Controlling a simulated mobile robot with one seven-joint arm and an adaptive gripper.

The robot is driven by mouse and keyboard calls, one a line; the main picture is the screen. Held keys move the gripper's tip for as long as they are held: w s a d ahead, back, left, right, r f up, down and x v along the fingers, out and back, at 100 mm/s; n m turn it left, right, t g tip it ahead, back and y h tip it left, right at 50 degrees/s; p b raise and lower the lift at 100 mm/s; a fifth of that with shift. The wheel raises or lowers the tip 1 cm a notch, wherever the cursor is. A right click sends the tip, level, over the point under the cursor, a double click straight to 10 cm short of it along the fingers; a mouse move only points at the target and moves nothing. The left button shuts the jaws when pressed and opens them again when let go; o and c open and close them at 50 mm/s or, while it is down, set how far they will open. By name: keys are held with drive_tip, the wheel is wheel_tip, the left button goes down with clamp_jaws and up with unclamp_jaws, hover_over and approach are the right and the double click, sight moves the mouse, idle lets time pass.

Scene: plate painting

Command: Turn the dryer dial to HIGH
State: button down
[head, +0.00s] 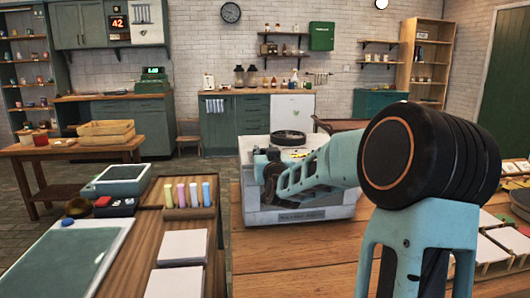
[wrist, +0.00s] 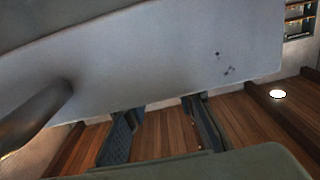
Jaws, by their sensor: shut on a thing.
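The dryer (head: 300,214) is a pale grey box with a dark nameplate low on its front, on the wooden worktop in the middle of the head view. My gripper (head: 262,166) is at the dryer's left front, mostly hidden by my arm and dark in the picture. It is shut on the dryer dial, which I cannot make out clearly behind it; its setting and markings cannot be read. In the wrist view, the fingers (wrist: 163,135) show below a large pale surface (wrist: 150,65). A dark rounded bar (wrist: 40,115) crosses the left side there.
A round black-rimmed item (head: 289,137) rests on top of the dryer. To the left are a wooden holder with several coloured sticks (head: 188,194), white tiles (head: 183,247) and a green-topped tray (head: 60,262). More tiles (head: 490,250) lie at right, partly behind my arm.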

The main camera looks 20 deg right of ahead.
drive_tip(key=shift+a+m+h+b, duration=0.2)
drive_tip(key=shift+m+h+b, duration=0.25)
drive_tip(key=shift+h, duration=0.35)
drive_tip(key=shift+m+g+h, duration=0.35)
drive_tip(key=shift+g+h, duration=0.05)
drive_tip(key=shift+r+m+g+h+p, duration=0.1)
drive_tip(key=shift+m+g+h+p, duration=0.9)
drive_tip(key=shift+h, duration=0.5)
drive_tip(key=m+g+h+p, duration=0.3)
drive_tip(key=p, duration=0.1)
drive_tip(key=shift+r+h+p, duration=0.1)
drive_tip(key=shift+h+p, duration=0.25)
drive_tip(key=shift+h, duration=0.05)
drive_tip(key=m+g+h+p, duration=0.2)
drive_tip(key=p, duration=0.1)
drive_tip(key=shift+d+m+g, duration=0.15)
drive_tip(key=shift+m+g, duration=0.15)
drive_tip(key=shift+g, duration=0.1)
drive_tip(key=shift+f+m+g+p, duration=0.2)
drive_tip(key=shift+m+g+p, duration=0.1)
drive_tip(key=shift+g+p, duration=0.2)
drive_tip(key=shift+s+d+h, duration=0.1)
drive_tip(key=shift+h, duration=0.2)
